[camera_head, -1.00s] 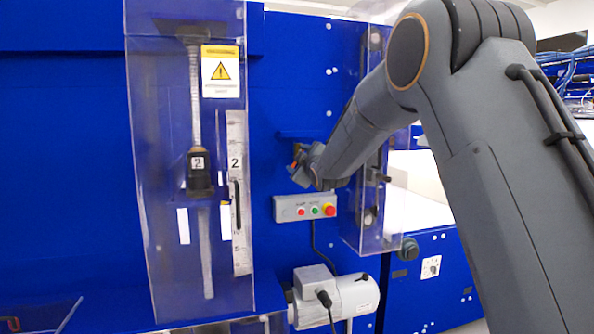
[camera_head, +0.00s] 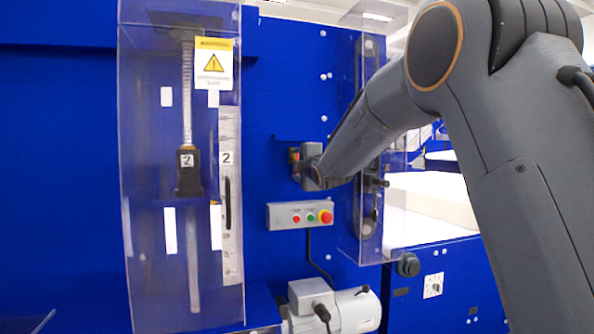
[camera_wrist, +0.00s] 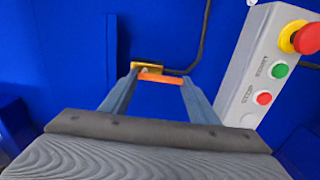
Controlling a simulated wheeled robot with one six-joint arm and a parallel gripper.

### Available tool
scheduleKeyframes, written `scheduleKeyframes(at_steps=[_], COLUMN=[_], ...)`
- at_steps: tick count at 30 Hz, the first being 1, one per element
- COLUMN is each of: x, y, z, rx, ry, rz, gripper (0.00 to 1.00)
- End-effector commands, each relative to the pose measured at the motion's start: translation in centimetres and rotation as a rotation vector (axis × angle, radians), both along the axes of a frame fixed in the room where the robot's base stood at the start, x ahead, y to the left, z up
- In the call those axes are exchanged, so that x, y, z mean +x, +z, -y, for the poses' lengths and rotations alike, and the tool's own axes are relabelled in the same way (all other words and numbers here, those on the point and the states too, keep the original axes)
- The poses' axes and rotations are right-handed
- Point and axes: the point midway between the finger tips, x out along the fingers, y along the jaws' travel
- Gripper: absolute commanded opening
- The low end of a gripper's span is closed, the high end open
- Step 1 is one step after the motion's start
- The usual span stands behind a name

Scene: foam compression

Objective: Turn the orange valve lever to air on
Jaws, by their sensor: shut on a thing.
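The orange valve lever (camera_wrist: 160,78) shows in the wrist view as a short orange bar in front of a brass fitting (camera_wrist: 147,66) on the blue panel. My gripper (camera_wrist: 160,80) has one finger at each end of the bar and is shut on it. In the head view my gripper (camera_head: 299,163) is at the blue panel, above the button box. Only a small orange patch shows there beside the fingers; the wrist hides most of the valve.
A grey button box (camera_head: 301,214) with red and green buttons and a red stop knob is just below my gripper. A clear guard (camera_head: 376,215) stands close on the right, near my forearm. Another clear guard (camera_head: 228,290) covers the gauge at left. A motor (camera_head: 345,309) is below.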

Motion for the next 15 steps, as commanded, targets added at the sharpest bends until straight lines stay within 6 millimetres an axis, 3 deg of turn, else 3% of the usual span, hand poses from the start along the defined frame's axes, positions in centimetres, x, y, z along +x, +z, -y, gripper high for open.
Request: scheduleKeyframes(at_steps=[13, 14, 15], x=[-0.01, -0.01, -0.01], y=[-0.12, -0.12, -0.12], z=[-0.02, -0.02, -0.02], rx=[-0.012, -0.012, -0.012], ry=[0.001, 0.001, 0.001], rz=[0.0, 0.001, 0.001], gripper=[0.32, 0.58, 0.65])
